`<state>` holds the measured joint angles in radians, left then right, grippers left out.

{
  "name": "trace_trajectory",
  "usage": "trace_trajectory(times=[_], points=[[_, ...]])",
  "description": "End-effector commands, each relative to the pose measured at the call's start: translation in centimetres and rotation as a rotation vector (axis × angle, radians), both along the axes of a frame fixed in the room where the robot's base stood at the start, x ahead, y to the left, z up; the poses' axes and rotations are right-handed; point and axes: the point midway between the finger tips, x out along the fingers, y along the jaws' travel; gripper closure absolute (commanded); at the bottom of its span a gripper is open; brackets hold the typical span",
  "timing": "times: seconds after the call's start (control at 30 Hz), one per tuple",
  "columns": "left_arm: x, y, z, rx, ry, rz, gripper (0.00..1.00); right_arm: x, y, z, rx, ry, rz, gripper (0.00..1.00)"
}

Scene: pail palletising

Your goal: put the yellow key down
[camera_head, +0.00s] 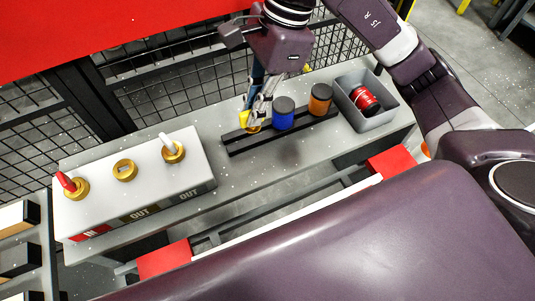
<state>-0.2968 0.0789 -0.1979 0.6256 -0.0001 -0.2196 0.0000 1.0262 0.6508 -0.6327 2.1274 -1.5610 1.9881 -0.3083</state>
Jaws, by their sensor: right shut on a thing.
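The yellow key (245,116) is at the left end of the black rack (238,146), mostly hidden by my right gripper (257,112). My right gripper points down from above and is shut on the key. The key's lower end is at or just above the rack; I cannot tell whether it is seated. A blue cylinder (283,119) and an orange cylinder (320,103), both with dark tops, stand in the same rack to the right. My left gripper is not in view.
A white lock box (150,185) on the left of the grey bench (232,176) has a red key (66,182), an empty brass lock (124,170) and a white-handled key (169,147). A grey bin (386,109) with a red can (364,98) stands right. Wire mesh runs behind.

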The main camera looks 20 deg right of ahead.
Motion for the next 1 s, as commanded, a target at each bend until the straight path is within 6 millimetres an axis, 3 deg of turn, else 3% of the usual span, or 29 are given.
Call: trace_trajectory(times=[0.4,1.0], points=[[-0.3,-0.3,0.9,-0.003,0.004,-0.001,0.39,-0.2,-0.1,-11.0,-0.001,0.008,0.000,1.00],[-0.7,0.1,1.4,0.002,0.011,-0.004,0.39,-0.1,0.0,-17.5,0.000,0.002,0.003,1.00]])
